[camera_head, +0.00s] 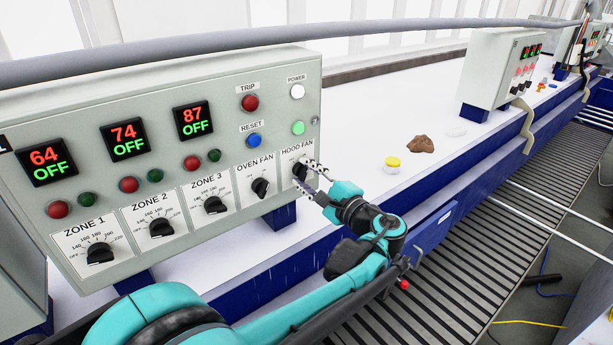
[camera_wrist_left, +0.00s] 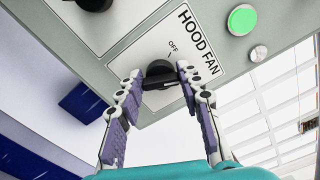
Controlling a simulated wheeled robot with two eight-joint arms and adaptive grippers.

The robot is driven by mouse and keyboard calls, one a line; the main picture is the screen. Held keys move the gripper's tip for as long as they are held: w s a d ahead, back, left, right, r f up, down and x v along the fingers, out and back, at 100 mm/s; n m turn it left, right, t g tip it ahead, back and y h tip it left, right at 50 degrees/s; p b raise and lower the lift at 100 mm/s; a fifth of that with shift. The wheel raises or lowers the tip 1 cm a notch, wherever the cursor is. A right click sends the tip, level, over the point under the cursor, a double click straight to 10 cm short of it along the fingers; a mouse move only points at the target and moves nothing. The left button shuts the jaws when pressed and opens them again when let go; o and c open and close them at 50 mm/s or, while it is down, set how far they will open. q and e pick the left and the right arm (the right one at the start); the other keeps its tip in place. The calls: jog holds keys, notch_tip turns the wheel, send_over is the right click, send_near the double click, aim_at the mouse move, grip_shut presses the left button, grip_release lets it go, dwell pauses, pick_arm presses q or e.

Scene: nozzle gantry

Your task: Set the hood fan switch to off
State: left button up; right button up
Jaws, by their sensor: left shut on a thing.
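The hood fan switch is a black rotary knob on a white plate labelled HOOD FAN, at the right end of the grey control panel (camera_head: 155,85). My left gripper (camera_head: 312,180) reaches it from the lower right, and its fingers hide part of the knob. In the left wrist view the knob (camera_wrist_left: 159,70) sits between the two fingertips of my left gripper (camera_wrist_left: 157,82), which is shut on it. An OFF mark (camera_wrist_left: 173,46) shows on the plate beside the knob. The knob's exact pointer direction is hard to tell. My right gripper is not in view.
The oven fan knob (camera_head: 260,187) is just left of the hood fan plate. A green button (camera_head: 298,128) is above it. A grey pipe (camera_head: 200,42) runs above the panel. A yellow-capped jar (camera_head: 392,164) and a brown lump (camera_head: 420,145) lie on the white table.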

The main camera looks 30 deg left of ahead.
pick_arm(q)
jog(key=n+b, duration=0.1)
jog(key=n, duration=0.4)
jog(key=shift+f, duration=0.2)
jog(key=n+b, duration=0.1)
jog(key=n, duration=0.4)
jog(key=shift+f+n, duration=0.1)
jog(key=shift+n, duration=0.2)
jog(key=o, duration=1.2)
jog(key=shift+c, duration=0.2)
jog(key=v, duration=1.2)
